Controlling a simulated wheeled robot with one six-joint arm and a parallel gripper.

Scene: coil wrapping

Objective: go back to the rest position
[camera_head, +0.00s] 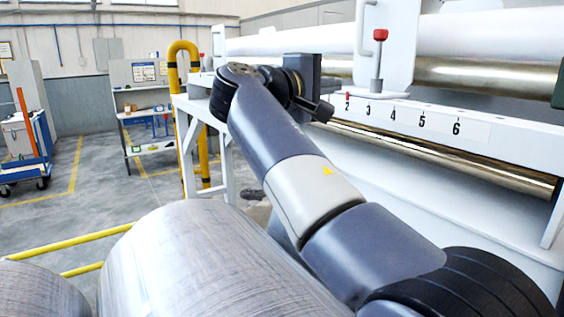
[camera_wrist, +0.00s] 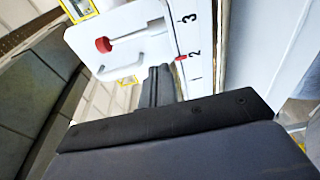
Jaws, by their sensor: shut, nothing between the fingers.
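My gripper (camera_head: 322,109) is at the far end of my raised arm, in front of the white machine (camera_head: 450,185), close to the left end of its number scale (camera_head: 415,117). In the wrist view its dark fingers (camera_wrist: 158,74) are together, with nothing seen between them. A lever with a red knob (camera_head: 380,35) stands on the machine, to the right of and above my gripper. The knob also shows in the wrist view (camera_wrist: 103,44). A small red marker (camera_head: 347,97) sits by number 2 on the scale. I cannot tell whether the fingers touch the machine.
Large grey coils (camera_head: 200,265) lie in the foreground below my arm. A yellow guard post (camera_head: 190,60) and yellow rails (camera_head: 85,240) stand left of the machine. A shelf unit (camera_head: 140,95) and a blue cart (camera_head: 25,165) are farther back. Open floor lies between them.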

